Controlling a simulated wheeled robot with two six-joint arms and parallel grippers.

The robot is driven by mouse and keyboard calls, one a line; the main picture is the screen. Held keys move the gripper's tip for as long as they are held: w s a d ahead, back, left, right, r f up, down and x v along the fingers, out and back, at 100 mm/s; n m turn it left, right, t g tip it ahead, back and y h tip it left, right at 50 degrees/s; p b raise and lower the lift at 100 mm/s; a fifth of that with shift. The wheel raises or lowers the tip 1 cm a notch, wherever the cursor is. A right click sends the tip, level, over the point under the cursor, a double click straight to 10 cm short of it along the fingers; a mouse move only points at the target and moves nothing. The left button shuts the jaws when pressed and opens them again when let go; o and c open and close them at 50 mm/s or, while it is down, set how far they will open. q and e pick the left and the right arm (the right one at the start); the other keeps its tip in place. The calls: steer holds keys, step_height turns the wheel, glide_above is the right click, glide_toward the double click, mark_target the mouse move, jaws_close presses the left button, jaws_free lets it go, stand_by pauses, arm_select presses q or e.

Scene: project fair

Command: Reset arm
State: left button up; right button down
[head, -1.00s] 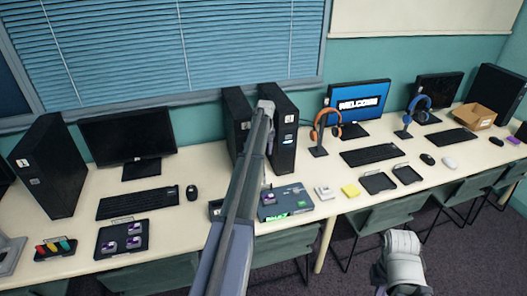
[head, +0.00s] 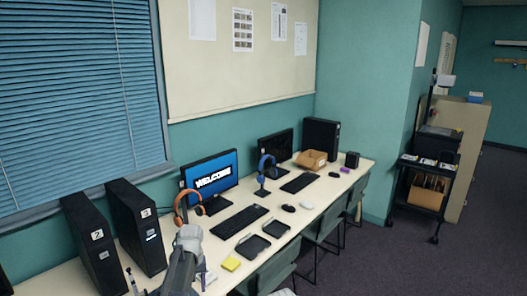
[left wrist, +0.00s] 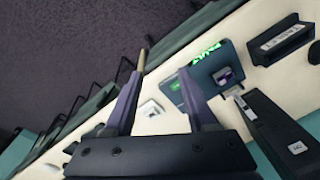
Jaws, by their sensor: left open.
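My left arm (head: 185,258) rises from the bottom edge of the head view, in front of the long desk. I cannot make out its fingers clearly there. In the left wrist view my left gripper (left wrist: 163,66) has its two fingers apart with nothing between them. It is above the desk's front edge, near a blue-grey box (left wrist: 205,97) with glowing green lettering. A pale small item (left wrist: 150,108) lies beside that box. My right gripper does not show.
Open floor and a black cart (head: 428,190) lie right.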

arm_select(q)
steer(key=s+d+m, duration=0.3)
steer(key=s+d, duration=0.5)
steer(key=s, duration=0.4)
steer(key=s+d+m, duration=0.4)
steer(key=s+d, duration=0.5)
steer(key=s, duration=0.3)
steer(key=shift+s+d, duration=0.15)
steer(key=shift+d, duration=0.05)
